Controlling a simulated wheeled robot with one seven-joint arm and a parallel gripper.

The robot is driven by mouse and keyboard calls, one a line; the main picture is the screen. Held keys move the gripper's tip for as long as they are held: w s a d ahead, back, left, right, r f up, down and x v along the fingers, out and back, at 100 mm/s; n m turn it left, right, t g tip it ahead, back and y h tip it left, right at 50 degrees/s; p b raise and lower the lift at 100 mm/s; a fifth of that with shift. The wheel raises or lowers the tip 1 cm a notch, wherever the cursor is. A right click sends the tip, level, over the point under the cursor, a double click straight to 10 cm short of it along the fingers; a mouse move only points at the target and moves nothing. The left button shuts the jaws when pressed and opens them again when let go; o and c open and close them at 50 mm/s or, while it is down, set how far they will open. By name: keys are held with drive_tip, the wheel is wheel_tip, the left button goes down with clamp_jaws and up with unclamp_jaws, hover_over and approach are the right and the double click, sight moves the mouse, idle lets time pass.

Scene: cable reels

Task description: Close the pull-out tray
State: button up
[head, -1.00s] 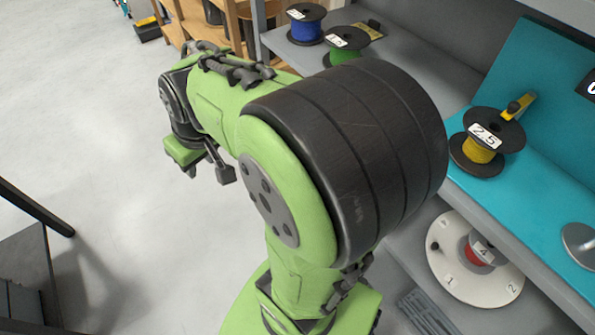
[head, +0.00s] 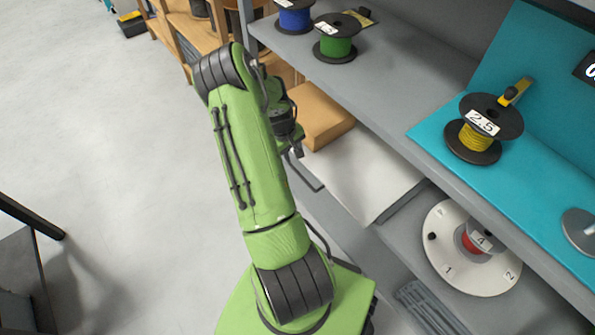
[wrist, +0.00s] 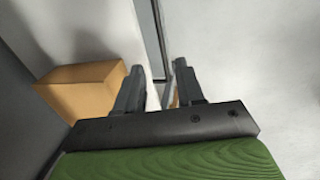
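The pull-out tray (head: 360,178) shows in the head view as a pale flat surface at lower shelf level, beside a tan box. In the wrist view its pale surface (wrist: 112,28) lies left of a narrow grey edge, with floor to the right. A thin dark bar, which looks like its handle (head: 308,178), shows just below my gripper in the head view. My gripper (wrist: 159,70) is open, its two fingers apart on either side of the grey edge line. I cannot tell whether they touch it. In the head view my arm partly hides the gripper.
The tan box (head: 318,115) stands close to the gripper, left of the fingers in the wrist view (wrist: 85,88). Above are shelves with a green reel (head: 336,40), a blue reel (head: 295,18) and a yellow reel (head: 478,135). A white numbered disc (head: 450,262) sits lower right.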

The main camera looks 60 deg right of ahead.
sight(299, 173)
drive_tip(key=f+b, duration=0.1)
drive_tip(key=f, duration=0.3)
drive_tip(key=d+f+b, duration=0.1)
drive_tip(key=f, duration=0.3)
drive_tip(key=s+d+f+b, duration=0.1)
drive_tip(key=f, duration=0.3)
drive_tip(key=shift+f, duration=0.15)
clamp_jaws()
drive_tip(key=shift+d, duration=0.1)
